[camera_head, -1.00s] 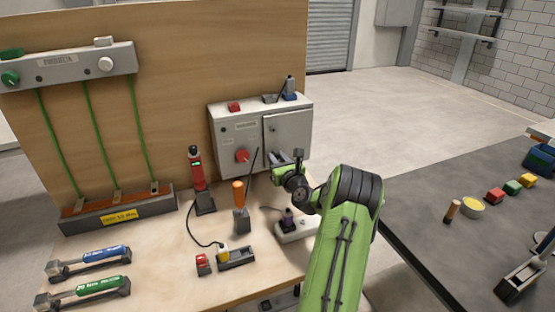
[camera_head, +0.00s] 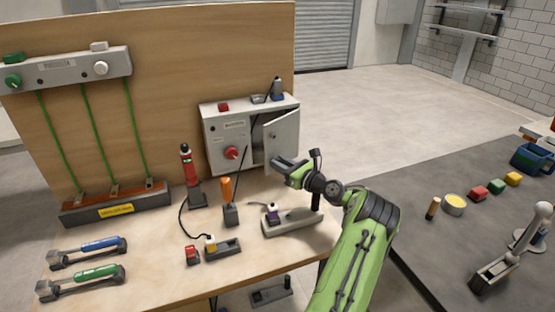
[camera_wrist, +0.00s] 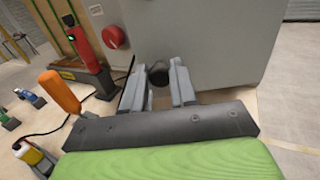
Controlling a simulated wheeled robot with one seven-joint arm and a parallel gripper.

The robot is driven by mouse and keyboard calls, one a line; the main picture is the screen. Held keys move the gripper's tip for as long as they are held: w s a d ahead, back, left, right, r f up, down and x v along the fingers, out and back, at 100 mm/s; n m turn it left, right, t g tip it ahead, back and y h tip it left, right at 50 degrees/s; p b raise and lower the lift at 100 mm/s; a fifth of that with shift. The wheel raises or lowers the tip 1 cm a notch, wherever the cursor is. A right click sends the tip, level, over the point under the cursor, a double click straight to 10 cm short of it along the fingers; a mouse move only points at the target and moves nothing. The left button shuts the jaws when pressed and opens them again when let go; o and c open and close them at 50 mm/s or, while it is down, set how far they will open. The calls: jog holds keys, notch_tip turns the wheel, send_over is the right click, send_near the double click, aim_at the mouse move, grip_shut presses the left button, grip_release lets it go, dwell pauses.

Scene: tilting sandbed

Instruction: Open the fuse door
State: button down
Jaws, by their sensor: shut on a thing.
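The grey fuse box (camera_head: 228,128) stands on the bench against the wooden panel, with a red rotary knob (camera_head: 232,153) on its left front. Its fuse door (camera_head: 282,136) on the right is partly open, swung outward, with a dark gap at its left edge. In the wrist view the door (camera_wrist: 222,42) is a large grey panel ahead. My gripper (camera_head: 284,163) is at the door's lower part. In the wrist view my gripper (camera_wrist: 158,78) is shut on the dark round door handle (camera_wrist: 157,72), which is partly hidden between the fingers. The box's inside is mostly hidden.
An orange-handled tool (camera_head: 227,190) and a red device (camera_head: 188,172) stand left of my arm. A grey block with a purple-and-white part (camera_head: 272,212) lies below my gripper. The dark table (camera_head: 440,240) is at right. Open floor lies behind the bench's right end.

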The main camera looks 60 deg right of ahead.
jog(key=shift+s+d+r+n+y+p, duration=0.1)
jog(key=shift+s+d+n+y+p, duration=0.1)
jog(key=shift+s+n+y+p, duration=0.5)
jog(key=c, duration=0.9)
grip_release()
jog(key=s, duration=1.5)
jog(key=shift+s+a+p, duration=0.3)
jog(key=shift+s+a, duration=0.1)
